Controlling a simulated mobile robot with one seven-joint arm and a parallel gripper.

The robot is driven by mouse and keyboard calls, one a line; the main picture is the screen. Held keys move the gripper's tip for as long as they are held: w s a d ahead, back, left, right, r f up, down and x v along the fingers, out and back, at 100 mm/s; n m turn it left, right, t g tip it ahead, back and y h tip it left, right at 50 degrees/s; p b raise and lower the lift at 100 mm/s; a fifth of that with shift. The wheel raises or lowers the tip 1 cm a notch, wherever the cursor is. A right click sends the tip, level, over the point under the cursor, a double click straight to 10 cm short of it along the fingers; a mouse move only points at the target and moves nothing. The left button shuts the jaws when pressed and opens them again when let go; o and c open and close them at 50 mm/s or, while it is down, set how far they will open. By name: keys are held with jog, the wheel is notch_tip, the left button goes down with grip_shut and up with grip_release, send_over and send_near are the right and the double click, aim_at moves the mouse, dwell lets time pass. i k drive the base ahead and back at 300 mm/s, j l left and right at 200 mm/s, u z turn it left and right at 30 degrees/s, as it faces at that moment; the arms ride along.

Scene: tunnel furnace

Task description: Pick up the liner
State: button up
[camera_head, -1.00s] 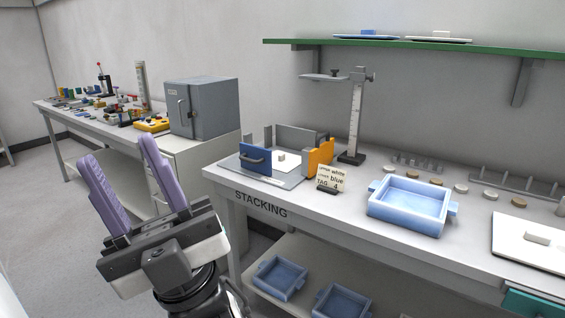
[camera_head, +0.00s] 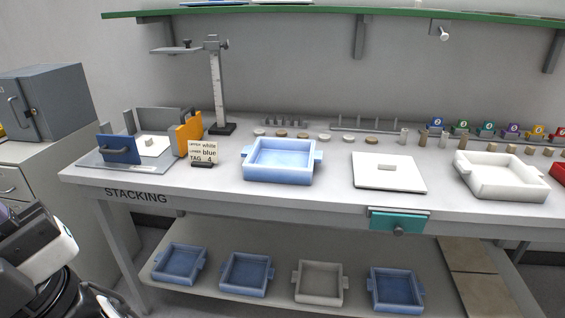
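No thing is labelled as a liner, so I cannot tell for certain which it is. A flat white plate (camera_head: 368,181) with a small grey block on top lies on the stacking bench, right of the blue tray. A smaller white sheet (camera_head: 159,151) with a small block lies in the fixture (camera_head: 95,160) between the blue-handled wall and the orange wall at the bench's left end. Only part of my gripper's body (camera_head: 45,256) shows at the lower left edge. Its fingers are outside the picture, well left of both plates.
A blue tray (camera_head: 279,175) and a white tray (camera_head: 498,192) stand on the bench (camera_head: 300,203). A tag card (camera_head: 203,152) and a height gauge (camera_head: 217,90) stand left. Several trays sit on the lower shelf. A green shelf (camera_head: 330,11) overhangs the back.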

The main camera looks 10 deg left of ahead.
aim_at(151, 146)
jog(key=i+u, duration=0.1)
jog(key=u, duration=1.25)
jog(key=i+l, duration=0.15)
jog(key=i, duration=0.3)
jog(key=i+l+u, duration=0.15)
jog(key=i, duration=0.3)
jog(key=i+l, duration=0.4)
jog(key=l, duration=0.15)
jog(key=i+l, duration=0.35)
jog(key=l, duration=0.2)
